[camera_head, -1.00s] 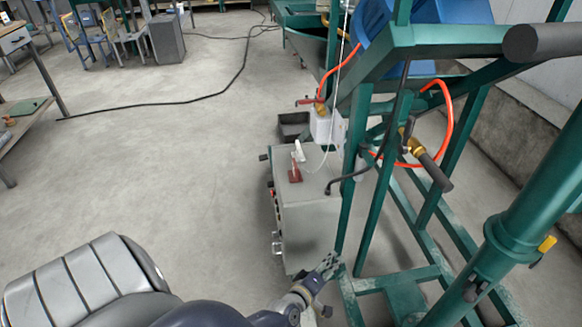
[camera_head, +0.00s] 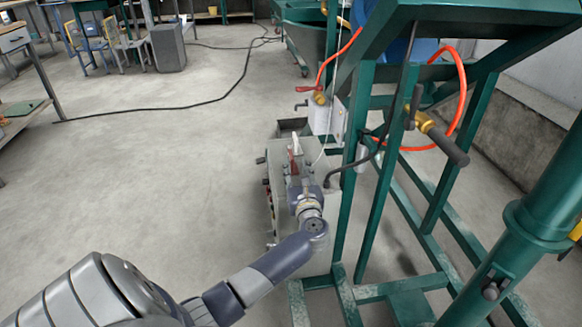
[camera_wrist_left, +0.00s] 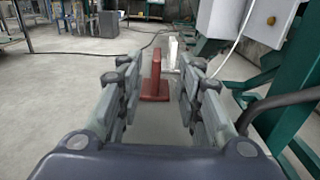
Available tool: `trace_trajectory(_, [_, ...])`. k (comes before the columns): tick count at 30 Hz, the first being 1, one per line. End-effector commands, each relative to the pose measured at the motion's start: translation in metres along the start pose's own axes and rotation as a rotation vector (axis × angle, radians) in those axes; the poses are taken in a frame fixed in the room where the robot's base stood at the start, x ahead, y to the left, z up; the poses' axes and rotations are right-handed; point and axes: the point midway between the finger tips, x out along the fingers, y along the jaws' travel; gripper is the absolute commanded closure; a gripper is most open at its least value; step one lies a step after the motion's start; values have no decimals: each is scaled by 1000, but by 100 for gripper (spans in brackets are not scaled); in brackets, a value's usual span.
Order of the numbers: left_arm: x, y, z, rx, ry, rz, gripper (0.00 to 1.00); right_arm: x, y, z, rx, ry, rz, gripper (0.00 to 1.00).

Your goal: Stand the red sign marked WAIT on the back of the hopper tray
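The red sign (camera_head: 292,162) stands upright on top of the grey cabinet (camera_head: 322,218) in the head view. In the left wrist view the red sign (camera_wrist_left: 154,80) shows edge-on with a flat foot; the word on it cannot be read. My left gripper (camera_head: 297,172) is over the cabinet top, just on the near side of the sign. In the left wrist view its fingers (camera_wrist_left: 152,95) are spread apart, with the sign seen in the gap and clear space on both sides. My right gripper is not in view. I cannot tell which part is the hopper tray.
A white piece (camera_wrist_left: 173,52) stands just behind the sign. A white box (camera_head: 328,117) with a hose and the green frame (camera_head: 368,190) rise close on the right. A black cable (camera_head: 238,75) lies on the floor. The floor to the left is mostly clear.

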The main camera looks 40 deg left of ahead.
Motion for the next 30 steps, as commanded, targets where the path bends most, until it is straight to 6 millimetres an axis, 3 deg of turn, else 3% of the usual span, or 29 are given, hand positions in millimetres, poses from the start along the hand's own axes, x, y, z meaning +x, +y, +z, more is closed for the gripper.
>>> trace_trajectory(3, [18,-1,-1,3,-3,-2,67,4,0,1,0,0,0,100])
trace_trajectory(11, [39,2,-1,7,-5,-2,67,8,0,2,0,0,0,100])
trace_trajectory(15, [62,6,-2,8,-6,-1,67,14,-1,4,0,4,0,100])
trace_trajectory(18, [71,4,-2,5,-3,-2,67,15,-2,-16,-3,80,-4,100])
trace_trajectory(23, [78,4,-2,5,-2,-3,67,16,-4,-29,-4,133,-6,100])
trace_trajectory(30, [79,4,-2,5,-1,-3,69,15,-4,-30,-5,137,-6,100])
